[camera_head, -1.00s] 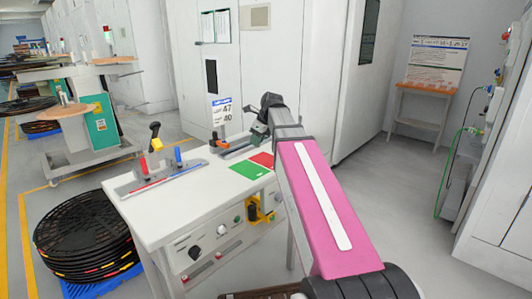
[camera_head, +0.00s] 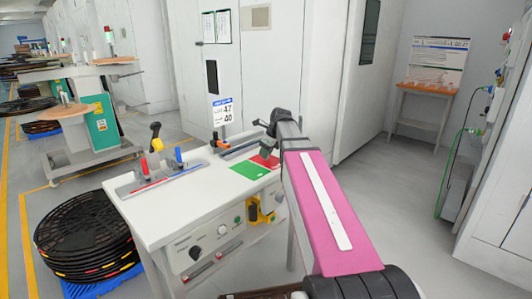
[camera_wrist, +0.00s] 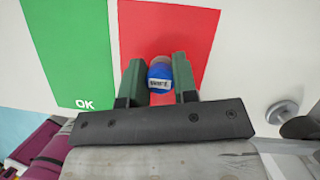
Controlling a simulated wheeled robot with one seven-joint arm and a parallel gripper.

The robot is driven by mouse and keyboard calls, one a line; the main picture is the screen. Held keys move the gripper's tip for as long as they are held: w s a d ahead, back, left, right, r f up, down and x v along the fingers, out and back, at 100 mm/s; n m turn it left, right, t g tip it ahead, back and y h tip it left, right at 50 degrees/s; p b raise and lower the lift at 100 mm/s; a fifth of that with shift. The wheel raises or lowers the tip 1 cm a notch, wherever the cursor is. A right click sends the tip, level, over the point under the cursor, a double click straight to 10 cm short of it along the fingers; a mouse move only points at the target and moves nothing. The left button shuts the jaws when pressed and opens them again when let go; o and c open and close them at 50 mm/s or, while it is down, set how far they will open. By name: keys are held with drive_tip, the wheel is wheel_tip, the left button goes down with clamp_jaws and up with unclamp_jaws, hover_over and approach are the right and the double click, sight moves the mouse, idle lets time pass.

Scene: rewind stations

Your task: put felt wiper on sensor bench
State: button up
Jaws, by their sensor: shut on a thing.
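My gripper (camera_wrist: 158,76) is shut on a small blue, rounded piece with a white label, the felt wiper (camera_wrist: 161,71), between its two green fingers. The wrist view shows it over the red field, beside the green field marked OK. I cannot tell whether the wiper touches the surface. In the head view my gripper (camera_head: 266,151) is over the back right of the white bench (camera_head: 185,215), at the red field (camera_head: 265,161); the wiper is too small to make out there. The green field (camera_head: 249,171) is bare.
A rail with red and blue clamps and a yellow-black lever (camera_head: 157,178) stands on the bench's left. A grey fixture (camera_head: 238,145) lies along its back edge. Black reels (camera_head: 88,235) are stacked at the left. White cabinets stand behind; the bench's front left is clear.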

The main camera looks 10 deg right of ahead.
drive_tip(key=shift+f, duration=0.2)
drive_tip(key=o, duration=0.9)
drive_tip(key=shift+r, duration=0.1)
drive_tip(key=v, duration=1.2)
drive_tip(key=shift+r, duration=0.1)
